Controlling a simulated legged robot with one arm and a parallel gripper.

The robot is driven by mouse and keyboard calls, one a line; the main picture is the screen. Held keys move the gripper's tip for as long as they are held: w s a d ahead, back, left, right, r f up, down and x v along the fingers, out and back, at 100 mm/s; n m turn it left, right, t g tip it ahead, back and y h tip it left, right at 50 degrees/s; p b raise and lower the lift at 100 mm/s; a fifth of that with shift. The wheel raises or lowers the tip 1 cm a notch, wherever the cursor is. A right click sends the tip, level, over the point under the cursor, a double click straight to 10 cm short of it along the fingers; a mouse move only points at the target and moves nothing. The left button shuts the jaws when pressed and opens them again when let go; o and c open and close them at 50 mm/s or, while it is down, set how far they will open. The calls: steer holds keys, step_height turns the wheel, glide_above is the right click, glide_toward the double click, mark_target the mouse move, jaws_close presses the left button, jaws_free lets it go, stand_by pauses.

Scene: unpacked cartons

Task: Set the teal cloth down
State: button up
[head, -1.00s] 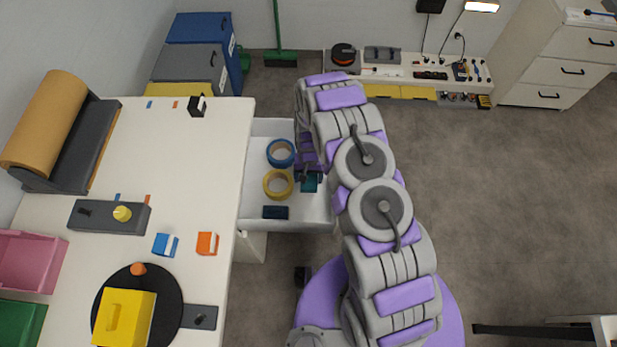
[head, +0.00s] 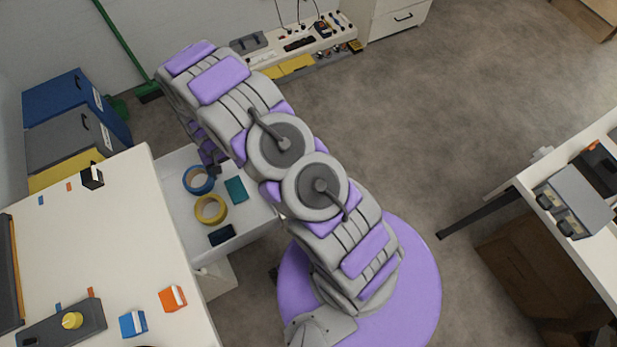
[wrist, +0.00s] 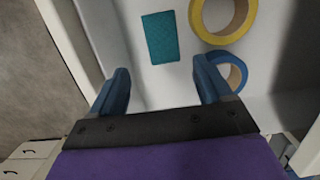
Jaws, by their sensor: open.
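The teal cloth (head: 236,189) is a small folded rectangle lying flat on the floor of the open white drawer (head: 262,216). In the wrist view the cloth (wrist: 160,37) lies beyond my fingertips, roughly between their lines and apart from them. My gripper (wrist: 162,85) is open and empty, its two blue fingers spread over the drawer. In the head view my gripper is mostly hidden behind my arm, near the drawer's far part.
A blue tape roll (head: 198,180), a yellow tape roll (head: 210,209) and a dark block (head: 222,235) share the drawer. The white worktop (head: 100,235) borders it on the left. Another table (head: 560,205) stands at right, with open floor between.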

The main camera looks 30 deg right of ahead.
steer(key=s+d+r, duration=0.3)
steer(key=r, duration=0.6)
steer(key=s+d+r, duration=0.2)
steer(key=s+r, duration=0.2)
steer(key=r, duration=0.5)
steer(key=s+d+r, duration=0.3)
steer(key=r, duration=0.6)
steer(key=s+d+r, duration=0.2)
steer(key=s+r, duration=0.1)
steer(key=s, duration=0.5)
steer(key=s+d+r, duration=0.1)
steer(key=s+r, duration=0.3)
steer(key=s, duration=0.4)
steer(key=s+d+r, duration=0.2)
steer(key=s+r, duration=0.2)
steer(key=s, duration=0.4)
steer(key=shift+d+r, duration=0.25)
steer(key=shift+d, duration=0.1)
steer(key=shift+a, duration=0.1)
